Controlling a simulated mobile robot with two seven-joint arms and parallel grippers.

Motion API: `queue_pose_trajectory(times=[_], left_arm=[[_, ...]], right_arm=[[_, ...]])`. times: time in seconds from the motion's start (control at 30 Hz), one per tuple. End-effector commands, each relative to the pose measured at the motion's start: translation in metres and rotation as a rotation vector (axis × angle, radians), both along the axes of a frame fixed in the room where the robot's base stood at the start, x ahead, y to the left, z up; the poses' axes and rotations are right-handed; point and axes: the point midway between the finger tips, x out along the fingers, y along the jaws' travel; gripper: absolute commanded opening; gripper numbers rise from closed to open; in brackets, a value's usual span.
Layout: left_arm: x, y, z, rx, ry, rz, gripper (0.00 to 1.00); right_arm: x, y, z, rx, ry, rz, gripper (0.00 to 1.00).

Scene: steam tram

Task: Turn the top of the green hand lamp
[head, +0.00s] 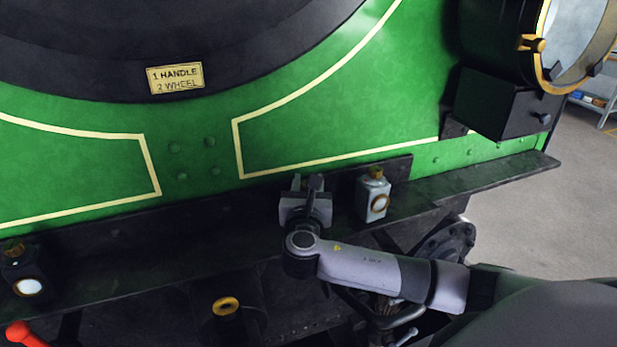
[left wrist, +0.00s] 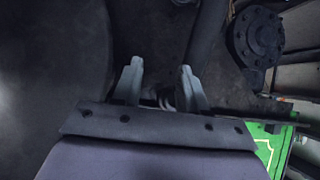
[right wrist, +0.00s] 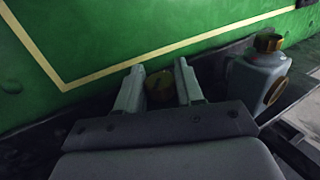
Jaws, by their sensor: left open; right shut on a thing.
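My right gripper (head: 308,184) is at the dark ledge (head: 245,215) on the front of the green engine. In the right wrist view my right gripper (right wrist: 157,90) is shut on a brass lamp top (right wrist: 160,88), one finger on each side. The body of this lamp is hidden behind the gripper, so I cannot make out its green colour. My left gripper (left wrist: 159,85) shows only in the left wrist view, open, with dark machinery beyond its fingers. Nothing is clearly between them.
A pale grey lamp (head: 373,198) with a brass top stands just right of my right gripper. A dark lamp (head: 22,279) is at the far left. A sign (head: 175,78) reads "1 HANDLE 2 WHEEL". A large headlamp (head: 500,40) is at top right.

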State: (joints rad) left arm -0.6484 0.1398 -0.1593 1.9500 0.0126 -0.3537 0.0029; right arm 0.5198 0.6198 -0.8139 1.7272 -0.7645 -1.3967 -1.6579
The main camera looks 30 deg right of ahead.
Motion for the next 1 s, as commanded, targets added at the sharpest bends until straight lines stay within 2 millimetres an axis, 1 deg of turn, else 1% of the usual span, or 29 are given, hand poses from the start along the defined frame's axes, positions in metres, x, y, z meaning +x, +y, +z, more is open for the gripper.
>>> queue_pose_trajectory(times=[0.2, 0.4, 0.6, 0.97, 1.0], left_arm=[[-0.0001, 0.0000, 0.0012, 0.000, 0.001, 0.000, 0.43], [-0.0002, 0.0000, 0.0010, 0.000, 0.001, 0.000, 0.43], [-0.0004, 0.0001, 0.0010, 0.000, 0.001, 0.000, 0.43], [-0.0005, 0.0001, 0.0009, 0.000, 0.002, 0.000, 0.43], [-0.0005, 0.0001, 0.0009, 0.000, 0.002, 0.000, 0.43]], right_arm=[[0.0012, 0.0009, 0.0009, 0.002, -0.003, -0.132, 0.07], [0.0010, 0.0004, 0.0005, -0.001, -0.002, -0.203, 0.07], [0.0012, -0.0001, 0.0010, -0.001, -0.003, -0.232, 0.07], [0.0011, -0.0004, 0.0014, -0.003, -0.004, -0.235, 0.07], [0.0011, -0.0004, 0.0014, -0.003, -0.004, -0.235, 0.43]])
